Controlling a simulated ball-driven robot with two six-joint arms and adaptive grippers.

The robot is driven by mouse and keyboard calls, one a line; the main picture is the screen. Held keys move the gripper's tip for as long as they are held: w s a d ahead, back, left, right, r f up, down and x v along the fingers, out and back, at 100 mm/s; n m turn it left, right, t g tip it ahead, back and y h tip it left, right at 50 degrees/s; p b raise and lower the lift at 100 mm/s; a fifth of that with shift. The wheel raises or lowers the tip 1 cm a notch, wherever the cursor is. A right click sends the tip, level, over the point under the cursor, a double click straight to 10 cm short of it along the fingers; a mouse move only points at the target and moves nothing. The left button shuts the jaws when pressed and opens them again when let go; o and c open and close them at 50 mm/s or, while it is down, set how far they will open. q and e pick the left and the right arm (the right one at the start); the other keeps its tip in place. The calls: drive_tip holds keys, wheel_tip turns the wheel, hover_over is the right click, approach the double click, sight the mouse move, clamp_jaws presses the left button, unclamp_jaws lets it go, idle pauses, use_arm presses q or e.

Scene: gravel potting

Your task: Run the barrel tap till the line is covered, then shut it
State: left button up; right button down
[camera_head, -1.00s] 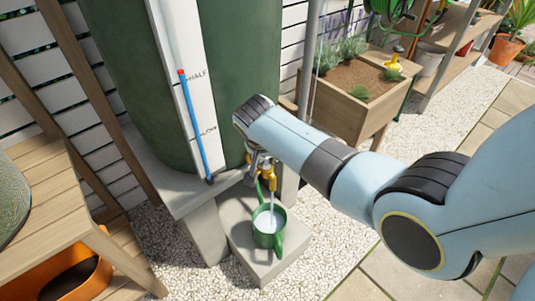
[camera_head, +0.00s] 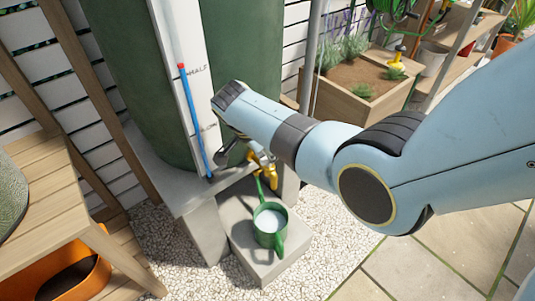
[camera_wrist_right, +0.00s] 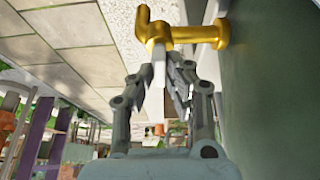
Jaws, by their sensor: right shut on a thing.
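The green watering can (camera_head: 268,239) stands upright on a concrete block, under the brass tap (camera_head: 262,170) of the dark green barrel (camera_head: 245,60). Pale water shows inside the can; I cannot make out a line in it. I see no stream between tap and can. My right gripper (camera_head: 242,152) is at the tap, partly hidden by its own arm. In the right wrist view the brass tap (camera_wrist_right: 185,33) lies just beyond the fingers, and my right gripper (camera_wrist_right: 160,72) is shut on its pale lever (camera_wrist_right: 159,62). My left gripper is out of view.
A blue gauge tube (camera_head: 194,120) with a red top runs up the barrel's white scale. A wooden bench (camera_head: 50,205) with an orange tub (camera_head: 95,280) is at left. A wooden planter (camera_head: 350,100) stands behind my right arm. Gravel and paving lie right of the block.

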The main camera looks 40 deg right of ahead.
idle(0.4)
drive_tip(key=c, duration=1.3)
unclamp_jaws()
drive_tip(key=shift+c, duration=0.2)
drive_tip(key=v, duration=1.2)
drive_tip(key=shift+d, duration=0.1)
